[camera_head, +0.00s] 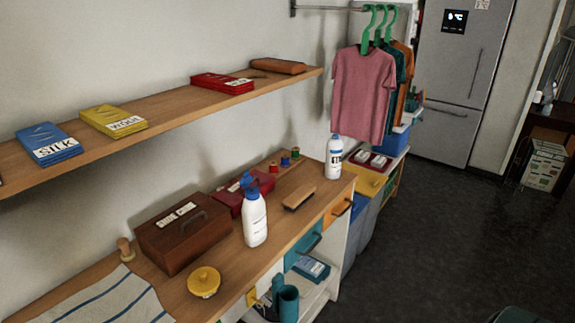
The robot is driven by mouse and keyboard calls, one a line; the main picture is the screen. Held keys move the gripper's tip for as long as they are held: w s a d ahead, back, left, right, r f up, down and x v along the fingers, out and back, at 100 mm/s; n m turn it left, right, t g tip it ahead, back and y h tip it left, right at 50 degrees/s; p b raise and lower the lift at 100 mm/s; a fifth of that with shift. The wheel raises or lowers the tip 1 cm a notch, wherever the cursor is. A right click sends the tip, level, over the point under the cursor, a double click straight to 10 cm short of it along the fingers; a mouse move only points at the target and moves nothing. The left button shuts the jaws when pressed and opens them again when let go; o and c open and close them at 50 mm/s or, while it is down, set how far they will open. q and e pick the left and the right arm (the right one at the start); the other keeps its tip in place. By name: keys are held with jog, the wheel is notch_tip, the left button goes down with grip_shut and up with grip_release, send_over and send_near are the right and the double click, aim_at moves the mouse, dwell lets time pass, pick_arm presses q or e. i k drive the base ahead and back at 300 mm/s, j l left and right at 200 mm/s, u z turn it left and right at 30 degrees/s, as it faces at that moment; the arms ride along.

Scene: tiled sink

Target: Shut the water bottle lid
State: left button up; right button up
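A white bottle (255,222) with a blue top (248,183) stands upright on the wooden counter (300,221), in front of a dark red box. The blue top looks uneven and tilted, but it is too small to tell exactly how its lid sits. Neither of my grippers is in view.
A brown box (184,236), a yellow round object (203,281), a brush (299,199) and a striped cloth (105,301) lie around the bottle. A wall shelf (175,118) overhangs the back. Open dark floor (440,240) lies right of the counter.

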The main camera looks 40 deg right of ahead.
aim_at(246, 181)
jog(key=k+l, duration=0.1)
jog(key=l, duration=0.35)
jog(key=k+l, duration=0.15)
jog(key=l, duration=0.3)
jog(key=k+l, duration=0.1)
jog(key=l, duration=0.3)
